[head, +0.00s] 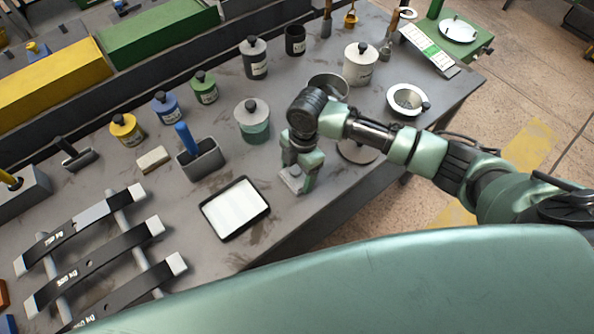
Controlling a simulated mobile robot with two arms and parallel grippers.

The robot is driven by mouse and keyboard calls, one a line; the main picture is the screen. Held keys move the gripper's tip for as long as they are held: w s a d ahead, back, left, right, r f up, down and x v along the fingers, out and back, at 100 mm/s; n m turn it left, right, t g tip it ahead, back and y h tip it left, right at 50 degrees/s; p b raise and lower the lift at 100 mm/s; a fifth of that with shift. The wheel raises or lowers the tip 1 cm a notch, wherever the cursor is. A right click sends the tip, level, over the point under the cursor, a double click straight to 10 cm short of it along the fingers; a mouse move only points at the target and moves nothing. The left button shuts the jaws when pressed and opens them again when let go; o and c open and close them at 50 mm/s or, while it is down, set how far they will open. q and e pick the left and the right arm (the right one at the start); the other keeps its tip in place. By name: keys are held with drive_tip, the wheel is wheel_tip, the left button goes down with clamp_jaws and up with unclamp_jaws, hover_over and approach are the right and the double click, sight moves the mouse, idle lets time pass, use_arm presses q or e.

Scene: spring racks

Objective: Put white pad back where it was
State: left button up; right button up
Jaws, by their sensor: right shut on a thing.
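My right gripper (297,184) points down over the right part of the grey bench, just right of the black-rimmed tray. It is shut on a small pale piece, which I take to be the white pad (290,177). The fingers hide most of it, and I cannot tell whether it touches the bench. The black-rimmed tray (265,190) has a flat white surface inside. My left gripper is not in view.
A beige block (153,159) and a grey holder with a blue handle (201,160) stand left of the tray. A white-and-green jar (252,121) is behind it. A grey bowl (328,85) and a white dish (407,100) are nearby. Black leaf springs (92,265) lie front left.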

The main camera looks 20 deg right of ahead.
drive_tip(key=shift+f, duration=0.2)
drive_tip(key=shift+f, duration=0.2)
drive_tip(key=o, duration=1.2)
drive_tip(key=shift+r, duration=0.3)
drive_tip(key=shift+w+d+r+b, duration=0.1)
drive_tip(key=shift+d+r+b, duration=0.2)
drive_tip(key=shift+r, duration=1.65)
drive_tip(key=shift+w+d+r+b, duration=0.15)
drive_tip(key=shift+r+b, duration=0.2)
drive_tip(key=shift+r, duration=1.65)
drive_tip(key=shift+d+r+b, duration=0.25)
drive_tip(key=shift+r+b, duration=0.1)
drive_tip(key=shift+r, duration=1.6)
